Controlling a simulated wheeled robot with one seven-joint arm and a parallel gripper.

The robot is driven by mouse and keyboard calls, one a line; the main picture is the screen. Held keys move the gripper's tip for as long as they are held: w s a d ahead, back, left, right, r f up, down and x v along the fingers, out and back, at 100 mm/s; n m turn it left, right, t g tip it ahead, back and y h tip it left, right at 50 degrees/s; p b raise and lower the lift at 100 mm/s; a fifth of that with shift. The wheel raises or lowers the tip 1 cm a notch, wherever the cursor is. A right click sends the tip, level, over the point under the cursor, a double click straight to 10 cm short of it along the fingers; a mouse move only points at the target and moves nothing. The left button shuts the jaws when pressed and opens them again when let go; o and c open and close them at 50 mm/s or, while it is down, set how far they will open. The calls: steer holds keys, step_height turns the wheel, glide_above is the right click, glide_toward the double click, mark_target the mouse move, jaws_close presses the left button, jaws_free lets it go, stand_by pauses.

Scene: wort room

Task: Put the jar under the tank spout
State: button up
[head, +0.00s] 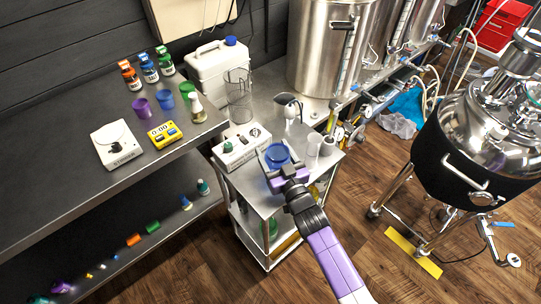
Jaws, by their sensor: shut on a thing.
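A blue jar (277,153) is between the fingers of my gripper (279,162), which is shut on it, over the front of the small metal cart. The jar looks upright; whether its base touches the cart top is hard to tell. A steel tank with a black jacket (459,166) stands on legs at the right. A valve with a blue handle (503,224) and a pipe sticks out low at its right side. Which outlet is the tank spout is not certain. A yellow mat (413,252) lies on the floor by the tank's legs.
The cart top (262,199) also holds a white device (241,149), clear cups (313,148) and a steel jug (288,107). A counter with bottles and a scale (117,144) is at the left. Wooden floor between cart and tank is mostly open.

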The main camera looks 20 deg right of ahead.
steer(key=shift+f+b, duration=0.35)
steer(key=shift+f, duration=0.7)
steer(key=o, duration=1.8)
steer(key=shift+c, duration=0.2)
steer(key=shift+r, duration=0.2)
steer(key=shift+s+f, duration=0.1)
steer(key=shift+s, duration=0.2)
steer(key=s+b, duration=0.2)
steer(key=s, duration=0.9)
steer(key=shift+s, duration=0.25)
